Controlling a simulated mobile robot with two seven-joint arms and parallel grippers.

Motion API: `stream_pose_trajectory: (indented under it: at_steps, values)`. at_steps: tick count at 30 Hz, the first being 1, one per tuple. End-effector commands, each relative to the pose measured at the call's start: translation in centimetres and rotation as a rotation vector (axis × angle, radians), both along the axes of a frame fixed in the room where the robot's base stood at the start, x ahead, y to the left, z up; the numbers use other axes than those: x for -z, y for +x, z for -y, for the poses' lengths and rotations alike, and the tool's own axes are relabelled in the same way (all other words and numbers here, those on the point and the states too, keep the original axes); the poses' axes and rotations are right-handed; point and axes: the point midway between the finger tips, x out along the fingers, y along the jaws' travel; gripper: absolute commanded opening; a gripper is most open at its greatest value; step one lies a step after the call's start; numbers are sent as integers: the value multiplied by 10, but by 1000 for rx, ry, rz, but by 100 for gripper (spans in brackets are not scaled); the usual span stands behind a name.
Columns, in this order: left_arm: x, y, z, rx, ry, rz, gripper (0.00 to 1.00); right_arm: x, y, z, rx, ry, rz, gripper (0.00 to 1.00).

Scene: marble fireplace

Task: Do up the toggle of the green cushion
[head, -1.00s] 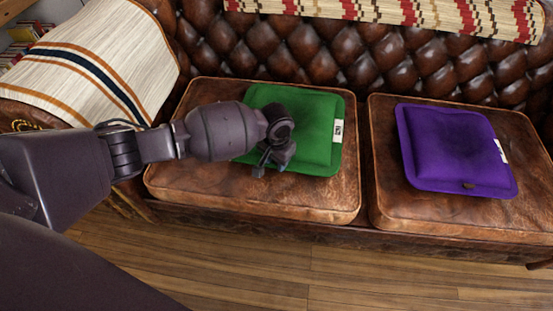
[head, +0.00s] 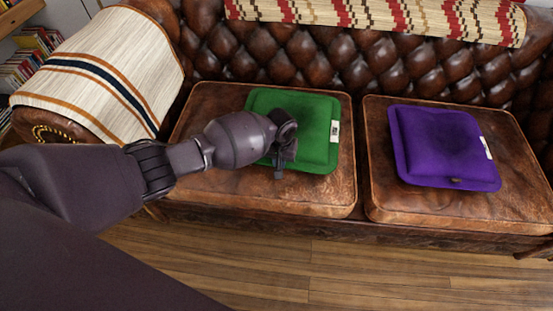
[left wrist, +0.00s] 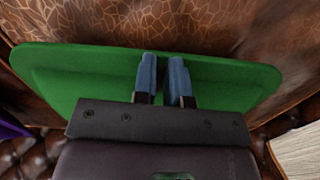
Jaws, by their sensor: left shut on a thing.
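The green cushion (head: 318,122) lies flat on the left seat of the brown leather sofa, with a white label on its right edge. My left gripper (head: 279,172) is at the cushion's front edge, pointing down. In the left wrist view the green cushion (left wrist: 90,75) spreads beneath the gripper (left wrist: 167,62), whose two blue-grey fingers are close together near its edge. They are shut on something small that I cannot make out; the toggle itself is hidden. My right gripper is not in view.
A purple cushion (head: 440,145) lies on the right seat, with a small toggle at its front edge. Woven throws cover the sofa's left arm (head: 95,70) and backrest (head: 400,18). The wooden floor (head: 400,270) in front is clear.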

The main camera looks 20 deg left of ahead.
Motion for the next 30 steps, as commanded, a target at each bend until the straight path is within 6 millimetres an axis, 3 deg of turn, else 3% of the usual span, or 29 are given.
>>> stream_pose_trajectory:
  at_steps: [15, 16, 21, 30]
  values:
    - [1, 0, 1, -81, 0, 0, 0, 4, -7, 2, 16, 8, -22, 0]
    - [1, 0, 1, -81, 0, 0, 15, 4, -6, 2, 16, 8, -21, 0]
    - [1, 0, 1, -80, 0, 0, 38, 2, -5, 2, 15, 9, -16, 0]
    - [-2, 0, 1, -80, 0, 1, 38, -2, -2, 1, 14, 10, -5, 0]
